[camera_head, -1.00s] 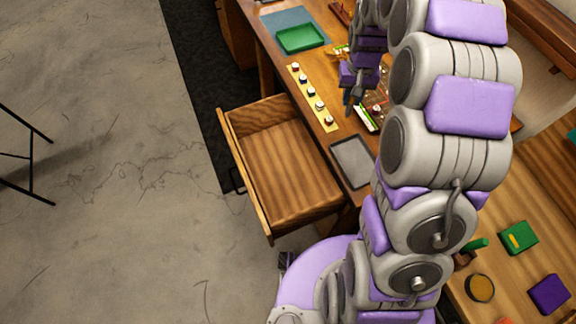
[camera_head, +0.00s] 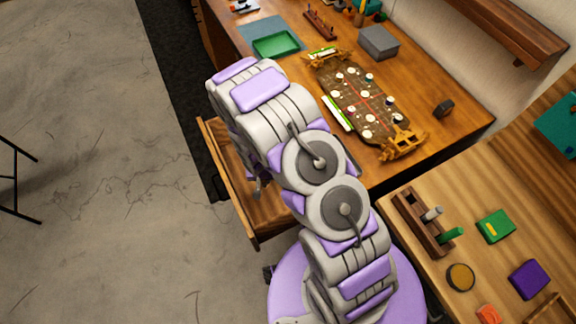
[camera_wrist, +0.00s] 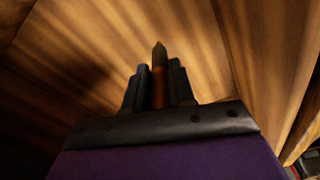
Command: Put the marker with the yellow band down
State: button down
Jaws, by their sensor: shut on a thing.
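In the wrist view my gripper (camera_wrist: 157,78) is shut on a slim marker (camera_wrist: 159,56), which stands between the two dark fingers with its pointed end beyond them. The marker cannot be made out there.
A wooden rack (camera_head: 421,224) with a grey and a green marker stands on the lighter table at right. The desk holds a green tray (camera_head: 276,44), a game board (camera_head: 362,100) and a grey box (camera_head: 379,42). A round tin (camera_head: 460,277) lies lower right.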

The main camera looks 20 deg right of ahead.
jog(key=shift+s+a+f, duration=0.15)
jog(key=shift+s+f, duration=0.25)
jog(key=shift+s, duration=0.05)
jog(key=shift+f, duration=0.2)
jog(key=shift+w+a+f+b, duration=0.35)
jog(key=shift+w+f, duration=0.5)
jog(key=shift+w, duration=1.7)
jog(key=shift+w+a+f+b, duration=0.2)
jog(key=shift+w+a+f, duration=0.45)
jog(key=shift+w, duration=1.9)
jog(key=shift+w+a+f+b, duration=0.3)
jog(key=shift+w+f, duration=0.7)
jog(key=shift+w, duration=1.55)
jog(key=shift+f, duration=0.15)
jog(key=c, duration=0.9)
grip_release()
jog(key=shift+c, duration=0.2)
